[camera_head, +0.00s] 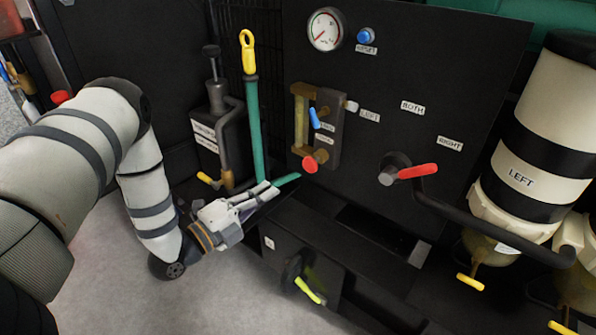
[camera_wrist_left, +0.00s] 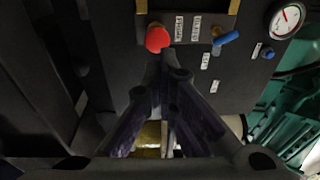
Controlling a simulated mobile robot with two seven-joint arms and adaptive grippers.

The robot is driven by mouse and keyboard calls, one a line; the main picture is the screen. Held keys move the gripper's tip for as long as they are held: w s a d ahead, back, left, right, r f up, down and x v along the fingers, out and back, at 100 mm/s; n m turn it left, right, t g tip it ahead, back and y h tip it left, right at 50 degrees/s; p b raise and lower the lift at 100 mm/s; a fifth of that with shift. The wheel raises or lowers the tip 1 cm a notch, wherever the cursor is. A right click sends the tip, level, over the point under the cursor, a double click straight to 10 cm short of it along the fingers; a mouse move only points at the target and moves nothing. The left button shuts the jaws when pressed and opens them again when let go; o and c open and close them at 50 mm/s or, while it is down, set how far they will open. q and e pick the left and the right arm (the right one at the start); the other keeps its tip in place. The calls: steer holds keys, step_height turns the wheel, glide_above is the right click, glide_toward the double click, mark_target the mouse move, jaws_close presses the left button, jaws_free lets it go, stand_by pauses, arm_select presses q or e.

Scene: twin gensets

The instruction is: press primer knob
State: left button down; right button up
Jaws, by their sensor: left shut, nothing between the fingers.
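A round red knob (camera_head: 310,163) sticks out low on the small valve block of the dark panel. It also shows in the left wrist view (camera_wrist_left: 157,39), just beyond the fingertips. A black plunger knob (camera_head: 211,50) stands on an upright rod at the left. My right gripper is not in view.
A blue lever (camera_head: 314,118) sits just above the red knob. A green pipe with a yellow ring handle (camera_head: 248,52) rises left of the block. A red lever (camera_head: 417,171) and large filter (camera_head: 540,130) are at right. A yellow handle (camera_head: 307,291) is below the gripper.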

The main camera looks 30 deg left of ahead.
mark_target(307, 165)
arm_select(q)
steer(key=x, duration=1)
steer(key=shift+b, duration=0.4)
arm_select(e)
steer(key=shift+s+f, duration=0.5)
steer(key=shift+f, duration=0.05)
